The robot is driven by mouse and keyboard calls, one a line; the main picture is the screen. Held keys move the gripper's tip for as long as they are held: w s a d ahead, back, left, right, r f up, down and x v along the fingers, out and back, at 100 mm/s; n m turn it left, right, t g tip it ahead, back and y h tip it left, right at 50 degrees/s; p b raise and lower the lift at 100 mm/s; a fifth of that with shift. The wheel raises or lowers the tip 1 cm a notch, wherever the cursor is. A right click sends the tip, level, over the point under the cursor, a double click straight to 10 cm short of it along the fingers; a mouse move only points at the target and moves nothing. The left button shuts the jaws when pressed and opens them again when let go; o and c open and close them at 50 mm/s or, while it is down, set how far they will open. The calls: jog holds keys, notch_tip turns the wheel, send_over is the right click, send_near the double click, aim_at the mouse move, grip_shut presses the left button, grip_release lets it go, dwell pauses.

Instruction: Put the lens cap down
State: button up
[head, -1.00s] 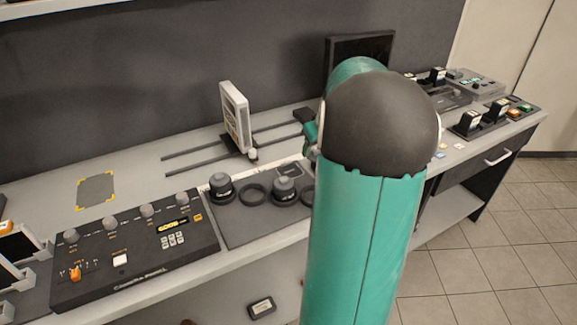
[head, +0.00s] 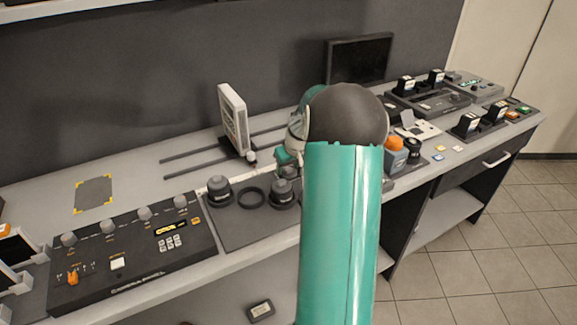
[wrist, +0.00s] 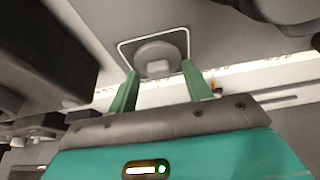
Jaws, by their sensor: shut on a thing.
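The lens cap (wrist: 156,56) is a round grey disc with a raised bar across it. It shows in the wrist view between the green fingertips of my gripper (wrist: 160,70), which is shut on it. A thin white outlined square surrounds the cap on a dark grey surface behind it; I cannot tell whether the cap touches that surface. In the head view my gripper (head: 286,158) is low over the bench, just behind the right-hand lens, and the cap is hidden there.
Two dark lenses (head: 218,191) (head: 284,194) and a black ring (head: 251,197) stand on a dark mat. A white upright panel (head: 233,118) on rails is behind. A control panel (head: 130,250) lies left. An orange-topped item (head: 394,150) is right of my arm.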

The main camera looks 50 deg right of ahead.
jog(key=shift+f, duration=0.1)
jog(key=o, duration=1)
jog(key=v, duration=1.2)
jog(key=a+r+n, duration=0.1)
jog(key=a+r, duration=0.2)
jog(key=a, duration=0.4)
jog(key=a+r, duration=0.3)
jog(key=a, duration=0.4)
jog(key=s+a+n, duration=0.1)
jog(key=s+a, duration=0.4)
jog(key=a, duration=0.3)
jog(key=s+a+r+y, duration=0.1)
jog(key=s+a, duration=0.5)
jog(key=a, duration=0.3)
jog(key=s+a+n+t, duration=0.1)
jog(key=s+a, duration=0.4)
jog(key=a, duration=0.4)
jog(key=shift+s+a+r+n, duration=0.15)
jog(key=shift+a+r+n, duration=0.05)
jog(key=shift+a+n, duration=0.1)
